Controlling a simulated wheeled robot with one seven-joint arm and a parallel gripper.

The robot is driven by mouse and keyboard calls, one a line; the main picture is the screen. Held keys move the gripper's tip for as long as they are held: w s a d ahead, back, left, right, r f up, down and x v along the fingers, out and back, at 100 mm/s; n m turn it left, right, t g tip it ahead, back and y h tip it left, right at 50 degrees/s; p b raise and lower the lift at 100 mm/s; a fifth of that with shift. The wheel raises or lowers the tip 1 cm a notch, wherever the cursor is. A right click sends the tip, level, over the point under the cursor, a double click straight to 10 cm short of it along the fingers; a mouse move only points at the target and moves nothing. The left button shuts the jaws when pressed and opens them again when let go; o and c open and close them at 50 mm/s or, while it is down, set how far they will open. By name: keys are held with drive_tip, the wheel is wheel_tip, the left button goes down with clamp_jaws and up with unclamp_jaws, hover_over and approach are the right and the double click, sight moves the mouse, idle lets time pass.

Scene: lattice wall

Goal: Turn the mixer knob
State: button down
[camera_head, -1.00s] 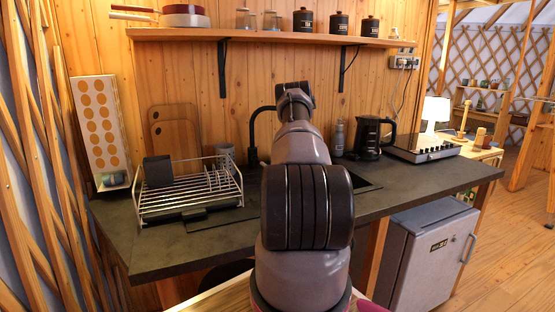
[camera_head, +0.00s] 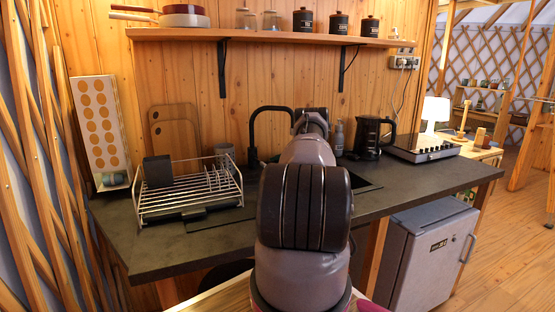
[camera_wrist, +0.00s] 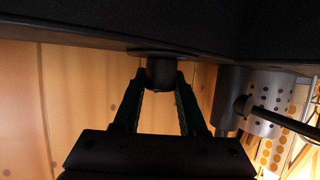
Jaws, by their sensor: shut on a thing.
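The mixer knob (camera_wrist: 161,70) is a short dark cylinder on a round flange against the dark counter, which fills the top of the wrist view. My gripper (camera_wrist: 164,80) has a finger on each side of it and is shut on it. The black tap (camera_head: 252,135) stands behind the sink in the head view. Its thick dark base (camera_wrist: 229,95) shows right of the knob in the wrist view. In the head view my arm hides the knob and my gripper.
A wire dish rack (camera_head: 190,190) stands on the counter (camera_head: 150,245) left of the tap. A perforated metal cup (camera_wrist: 272,92) is close to the tap base. A bottle (camera_head: 339,138) and a black kettle (camera_head: 368,138) stand right of my arm. A shelf (camera_head: 270,36) runs above.

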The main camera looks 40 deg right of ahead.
drive_tip(key=shift+c, duration=2.3)
unclamp_jaws()
drive_tip(key=v, duration=1)
drive_tip(key=shift+s+r, duration=0.2)
drive_tip(key=shift+s, duration=0.15)
